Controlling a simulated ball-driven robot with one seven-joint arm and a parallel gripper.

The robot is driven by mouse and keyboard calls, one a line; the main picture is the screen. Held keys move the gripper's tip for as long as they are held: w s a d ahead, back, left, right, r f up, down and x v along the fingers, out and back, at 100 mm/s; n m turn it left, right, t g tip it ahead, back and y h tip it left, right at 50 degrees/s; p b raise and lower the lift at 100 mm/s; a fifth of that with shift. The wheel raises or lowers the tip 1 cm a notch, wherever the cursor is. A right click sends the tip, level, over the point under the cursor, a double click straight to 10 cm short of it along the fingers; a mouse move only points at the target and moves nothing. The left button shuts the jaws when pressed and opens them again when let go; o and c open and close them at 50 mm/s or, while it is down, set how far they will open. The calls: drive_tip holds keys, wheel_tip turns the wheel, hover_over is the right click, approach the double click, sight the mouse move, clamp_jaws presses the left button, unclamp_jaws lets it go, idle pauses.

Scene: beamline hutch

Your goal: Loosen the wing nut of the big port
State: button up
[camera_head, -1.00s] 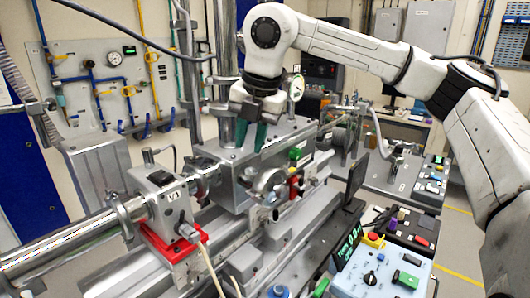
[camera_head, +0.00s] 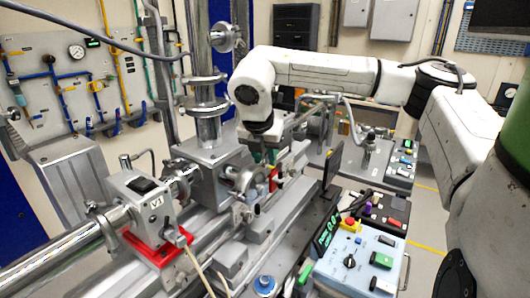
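The chamber (camera_head: 208,160) is a grey metal block on the rail bed, left of centre. A round port with a clamp ring (camera_head: 245,181) faces the front on its right side. I cannot make out the wing nut clearly at this size. My gripper (camera_head: 264,158) points down just above and behind this port, beside the chamber's right side.
A valve block (camera_head: 146,208) with a red base (camera_head: 157,250) stands at the front left on the beam pipe. A dark display (camera_head: 326,233) and a light blue control box (camera_head: 357,257) stand at the right. A vertical column with flanges (camera_head: 207,110) rises from the chamber.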

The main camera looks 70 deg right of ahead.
drive_tip(key=shift+d+f, duration=0.15)
drive_tip(key=shift+f, duration=0.2)
drive_tip(key=shift+c, duration=0.2)
clamp_jaws()
